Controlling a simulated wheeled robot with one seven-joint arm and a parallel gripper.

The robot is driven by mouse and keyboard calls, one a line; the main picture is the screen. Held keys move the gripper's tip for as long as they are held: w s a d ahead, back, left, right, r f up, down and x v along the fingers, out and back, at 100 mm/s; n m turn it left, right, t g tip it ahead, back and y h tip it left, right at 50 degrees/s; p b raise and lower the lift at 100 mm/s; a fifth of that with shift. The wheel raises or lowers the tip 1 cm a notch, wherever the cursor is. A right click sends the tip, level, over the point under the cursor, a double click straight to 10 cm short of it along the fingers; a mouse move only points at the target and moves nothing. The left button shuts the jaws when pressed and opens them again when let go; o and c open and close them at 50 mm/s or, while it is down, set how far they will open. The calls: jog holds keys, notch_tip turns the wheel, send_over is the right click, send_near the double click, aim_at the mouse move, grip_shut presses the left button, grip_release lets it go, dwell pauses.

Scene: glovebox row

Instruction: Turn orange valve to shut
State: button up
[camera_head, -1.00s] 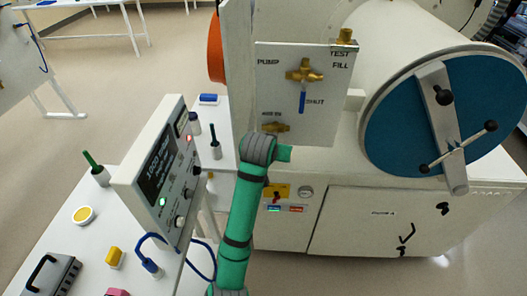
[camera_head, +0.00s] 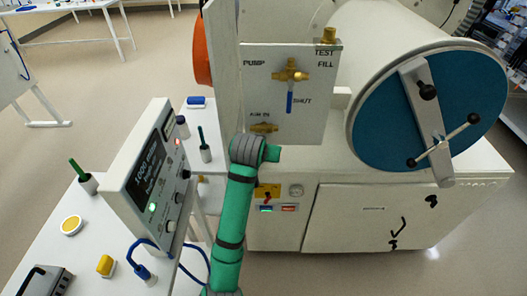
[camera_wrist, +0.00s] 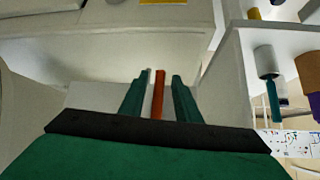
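In the wrist view, my gripper (camera_wrist: 160,98) has its two green fingers apart. An upright orange bar (camera_wrist: 158,96) stands between them, with a gap on each side; I cannot tell whether it is the orange valve's handle. A pale plate lies behind it. In the head view, my gripper is not visible and no orange valve handle shows. A brass fitting (camera_head: 264,128) sits below, just above my arm.
A grey instrument box (camera_head: 145,165) stands on the white bench at left, close to my arm. A large blue round door (camera_head: 385,125) with a crossbar is at right. In the wrist view, a shelf holds a grey cup (camera_wrist: 265,60).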

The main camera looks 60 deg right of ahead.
jog(key=v, duration=1)
jog(key=shift+a+r, duration=0.2)
jog(key=shift+r, duration=0.05)
jog(key=shift+s, duration=0.1)
dwell(0.4)
jog(key=w+a+f+n+t+h, duration=0.4)
jog(key=a+f+n, duration=0.4)
jog(key=f, duration=0.6)
jog(key=s+a+f+n+t+y, duration=0.15)
jog(key=a+f, duration=0.25)
jog(key=a, duration=0.4)
jog(key=a+f+n+t+y, duration=0.3)
jog(key=a+f, duration=0.1)
jog(key=a, duration=0.4)
jog(key=s+a+f+n+t+y, duration=0.1)
jog(key=s+a+y, duration=0.1)
jog(key=s+a, duration=0.45)
jog(key=s+a+f+n+t+y, duration=0.1)
jog(key=s+a+t+y, duration=0.15)
jog(key=a, duration=0.65)
jog(key=s+a+r+y, duration=0.3)
jog(key=s+a, duration=0.5)
jog(key=s, duration=0.4)
jog(key=shift+a+r, duration=0.4)
jog(key=shift+r, duration=0.2)
